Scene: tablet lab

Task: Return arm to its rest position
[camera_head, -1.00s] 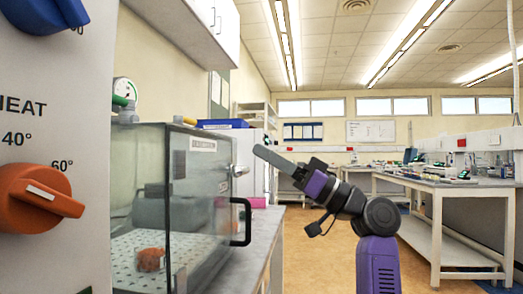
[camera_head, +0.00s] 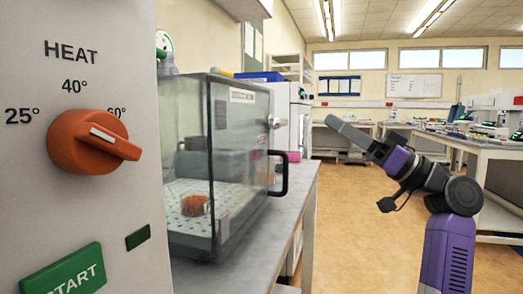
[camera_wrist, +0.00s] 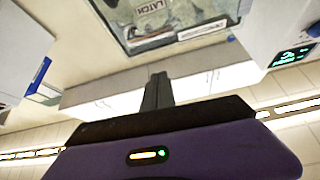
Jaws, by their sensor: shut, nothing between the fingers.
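My arm is purple and black and stands at the right of the head view. My gripper (camera_head: 346,132) is raised in the air and points up and to the left, with its grey fingers together and nothing held. It is to the right of the glass-fronted chamber and clear of it. In the wrist view my gripper (camera_wrist: 158,82) shows as dark fingers close together in front of white cupboards, with my purple wrist below.
At the left is a panel with an orange HEAT knob (camera_head: 92,142) and a green START button (camera_head: 64,272). The glass chamber (camera_head: 212,165), with a black handle (camera_head: 280,174), stands on a grey bench. Another bench (camera_head: 480,150) is behind my arm. The floor (camera_head: 345,215) between is open.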

